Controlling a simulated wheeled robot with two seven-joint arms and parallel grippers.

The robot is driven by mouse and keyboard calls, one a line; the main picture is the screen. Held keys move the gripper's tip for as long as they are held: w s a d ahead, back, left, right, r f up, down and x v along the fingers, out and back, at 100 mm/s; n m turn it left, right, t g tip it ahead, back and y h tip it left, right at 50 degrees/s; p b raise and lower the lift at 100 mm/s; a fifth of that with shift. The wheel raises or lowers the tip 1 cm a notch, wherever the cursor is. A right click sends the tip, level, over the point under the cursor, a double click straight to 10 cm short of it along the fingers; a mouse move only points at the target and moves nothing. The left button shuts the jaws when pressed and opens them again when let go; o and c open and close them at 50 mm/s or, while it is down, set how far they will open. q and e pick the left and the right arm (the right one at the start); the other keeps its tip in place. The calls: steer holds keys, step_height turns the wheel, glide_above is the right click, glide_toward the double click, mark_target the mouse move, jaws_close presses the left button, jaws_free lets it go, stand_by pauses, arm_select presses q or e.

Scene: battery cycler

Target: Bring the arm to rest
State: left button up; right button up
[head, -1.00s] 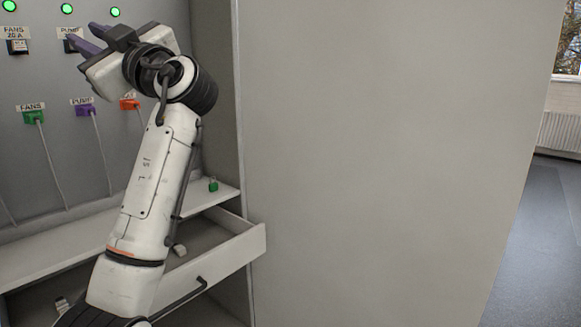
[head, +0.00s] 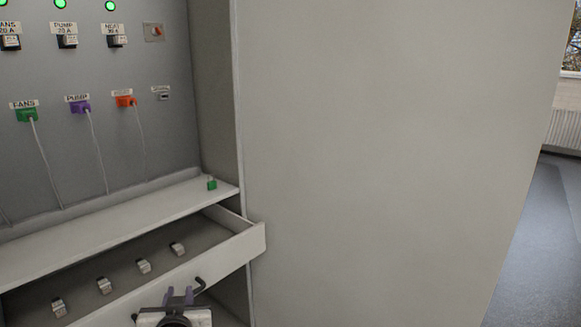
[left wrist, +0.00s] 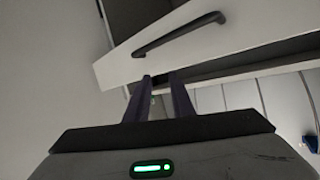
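My left gripper (head: 179,296) shows at the bottom of the head view, in front of the open drawer (head: 248,247). Its two dark purple fingers point up and stand apart, with nothing seen between them. In the left wrist view the fingers (left wrist: 160,78) are also apart, just below the drawer front (left wrist: 125,68) and its black handle (left wrist: 180,32). I cannot tell whether they touch the drawer. Most of the left arm is out of the head view. My right gripper is not in view.
Several small grey modules (head: 144,266) lie in the drawer. A green padlock-like item (head: 211,184) sits on the shelf (head: 120,222) above. The panel holds green, purple (head: 80,107) and orange plugs with cables. A wide grey wall (head: 390,160) stands to the right, with open floor beyond.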

arm_select(q)
steer(key=s+d+f+m+g+h, duration=0.2)
steer(key=s+d+f+m+h, duration=0.15)
steer(key=s+f, duration=1.1)
steer(key=s+d+f+g+h, duration=0.1)
steer(key=s+d+f, duration=0.1)
steer(key=s, duration=0.7)
steer(key=s+d+f+g+h, duration=0.1)
steer(key=s+f, duration=0.4)
steer(key=s, duration=0.5)
steer(key=d+h, duration=0.1)
steer(key=d, duration=0.1)
steer(key=shift+d+f+m+g, duration=0.2)
steer(key=shift+d+m+g, duration=0.15)
steer(key=shift+g, duration=0.05)
steer(key=shift+h, duration=0.25)
